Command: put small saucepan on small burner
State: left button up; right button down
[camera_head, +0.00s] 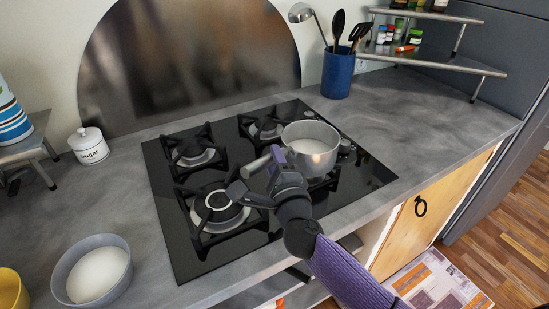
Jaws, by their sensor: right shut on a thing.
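The small saucepan (311,157), a light metal pot with a handle (256,164) pointing left, is at the right of the black gas hob (160,190). It stays upright above the front right burner (324,184), which it mostly hides. I cannot tell whether its base touches the grate. My right gripper (274,172) is shut on the saucepan by its handle, at the pan's left side. Other burners show at back left (192,152), back right (266,129) and front left (218,208). I cannot see my left gripper.
A blue utensil pot (337,75) stands behind the hob at the right. A white sugar jar (89,146) and a grey bowl (70,262) stand left of it. A corner shelf (440,61) holds jars. The counter right of the hob is clear.

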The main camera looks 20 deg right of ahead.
dwell(0.3)
jog(key=shift+c, duration=1.8)
grip_release()
jog(key=shift+f, duration=0.1)
jog(key=shift+s, duration=0.15)
